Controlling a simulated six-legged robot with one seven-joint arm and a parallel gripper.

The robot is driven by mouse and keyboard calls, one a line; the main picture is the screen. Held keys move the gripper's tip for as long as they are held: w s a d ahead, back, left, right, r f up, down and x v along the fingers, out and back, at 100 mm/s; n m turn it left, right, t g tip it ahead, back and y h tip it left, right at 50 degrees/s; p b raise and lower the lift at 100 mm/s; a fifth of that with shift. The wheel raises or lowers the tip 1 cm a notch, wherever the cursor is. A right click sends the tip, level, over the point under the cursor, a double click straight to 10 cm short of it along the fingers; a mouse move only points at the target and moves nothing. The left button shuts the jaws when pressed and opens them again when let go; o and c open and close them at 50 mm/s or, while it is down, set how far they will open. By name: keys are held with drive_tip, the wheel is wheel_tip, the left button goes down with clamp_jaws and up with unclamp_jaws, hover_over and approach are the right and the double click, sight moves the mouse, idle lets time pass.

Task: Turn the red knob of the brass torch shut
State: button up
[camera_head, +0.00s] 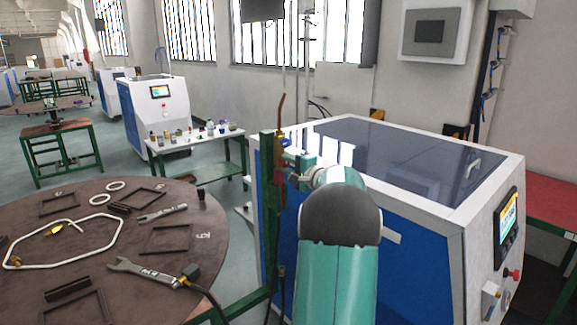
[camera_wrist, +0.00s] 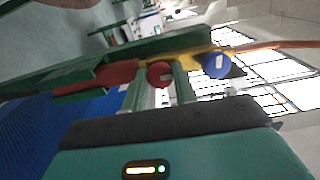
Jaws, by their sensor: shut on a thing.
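The brass torch (camera_wrist: 188,60) hangs on a green post, with a red handle (camera_wrist: 110,76) and a copper tube at its tip. Its red knob (camera_wrist: 160,73) sits between my two fingers in the wrist view, and a blue knob (camera_wrist: 215,66) is beside it, outside the fingers. My gripper (camera_wrist: 160,82) is shut on the red knob. In the head view, the copper tube (camera_head: 281,112) rises above the post, and my gripper (camera_head: 294,168) reaches the torch from the right. The knob is too small there to make out clearly.
The green post (camera_head: 269,190) stands close by, in front of a large blue and white machine (camera_head: 400,170). A round brown table (camera_head: 110,240) with wrenches (camera_head: 145,271) and frames lies at left. A small table (camera_head: 200,155) with bottles stands behind.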

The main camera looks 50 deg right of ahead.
drive_tip(key=shift+f, duration=0.3)
drive_tip(key=o, duration=1)
drive_tip(key=shift+d, duration=0.15)
drive_tip(key=shift+c, duration=0.2)
drive_tip(key=shift+r, duration=0.1)
drive_tip(key=shift+s+a, duration=0.2)
drive_tip(key=shift+s, duration=0.25)
drive_tip(key=v, duration=1.3)
drive_tip(key=shift+r, duration=0.1)
